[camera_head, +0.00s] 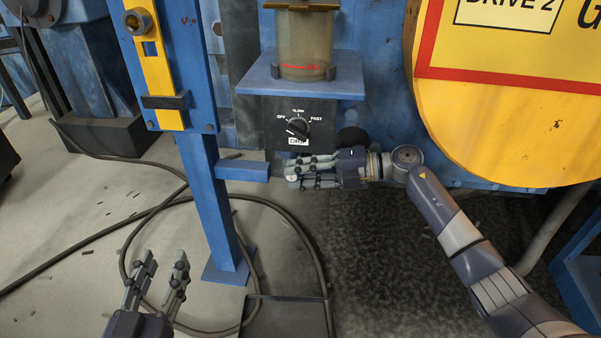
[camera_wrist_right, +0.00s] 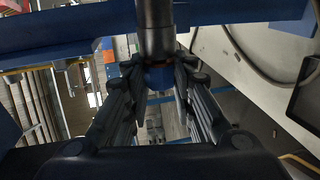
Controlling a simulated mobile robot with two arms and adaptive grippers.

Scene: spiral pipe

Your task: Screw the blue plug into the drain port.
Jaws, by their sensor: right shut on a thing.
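My right gripper (camera_head: 300,172) reaches left under the black dial box, fingers pointing left. In the right wrist view its fingers (camera_wrist_right: 158,95) close around the blue plug (camera_wrist_right: 160,77), which shows as a small blue piece between them. A dark vertical pipe (camera_wrist_right: 156,25), seemingly the drain port, comes down to the plug. The plug meets the pipe's lower end or sits just at it; I cannot tell how far it is in. In the head view the fingers hide most of the plug. My left gripper (camera_head: 156,275) is open and empty at the lower left, over the floor.
The dial box (camera_head: 302,124) hangs below a blue shelf (camera_head: 305,78) with a glass container (camera_head: 305,45). A blue post (camera_head: 217,195) with a side bracket stands left of my right gripper. A yellow sign disc (camera_head: 500,110) is at right. Cables (camera_head: 160,205) lie on the floor.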

